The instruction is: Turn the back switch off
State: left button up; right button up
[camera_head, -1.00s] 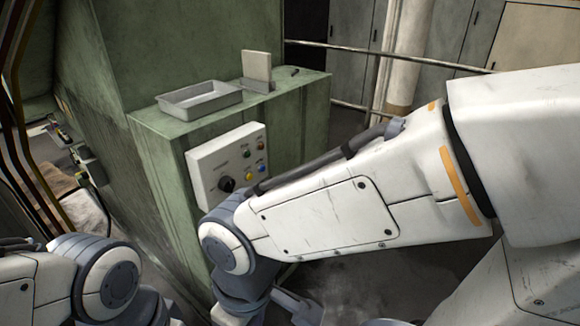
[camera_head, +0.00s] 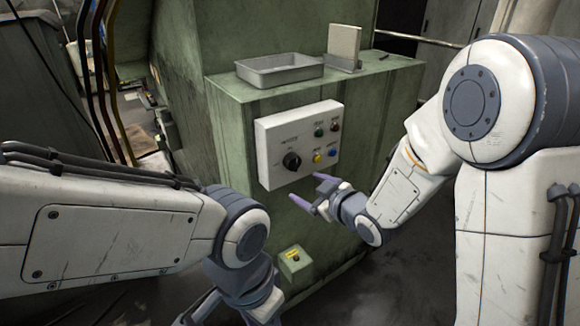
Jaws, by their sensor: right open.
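A white control panel (camera_head: 265,150) is fixed to the front of the green machine. A black rotary switch (camera_head: 291,161) sits at its lower left; I cannot read its marked positions. Several small buttons, including a yellow one (camera_head: 317,158) and a blue one (camera_head: 332,153), are to its right. My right gripper (camera_head: 307,191) is open and empty, its two purple fingers just below the panel's lower edge, below and slightly right of the switch. My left gripper (camera_head: 236,312) is low at the bottom edge, partly cut off, and its opening is unclear.
A grey metal tray (camera_head: 280,79) and an upright light plate (camera_head: 345,45) stand on the green machine's top (camera_head: 384,72). A small yellow-green box with a button (camera_head: 294,259) is low in front of the machine. Cables hang at the left.

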aim_at(297, 165)
jog(key=w+a+t+y, duration=0.1)
jog(key=w, duration=0.2)
jog(key=w+a+t+y, duration=0.1)
jog(key=w, duration=0.2)
jog(key=w+a+n+y+p, duration=0.1)
jog(key=w, duration=0.1)
jog(key=shift+w+a+r+t, duration=0.15)
jog(key=shift+w+r+t, duration=0.25)
jog(key=m+p, duration=0.5)
jog(key=shift+s+d+r, duration=0.2)
jog(key=shift+d+r, duration=0.05)
jog(key=shift+f+m, duration=0.3)
jog(key=shift+m, duration=0.4)
jog(key=m, duration=0.4)
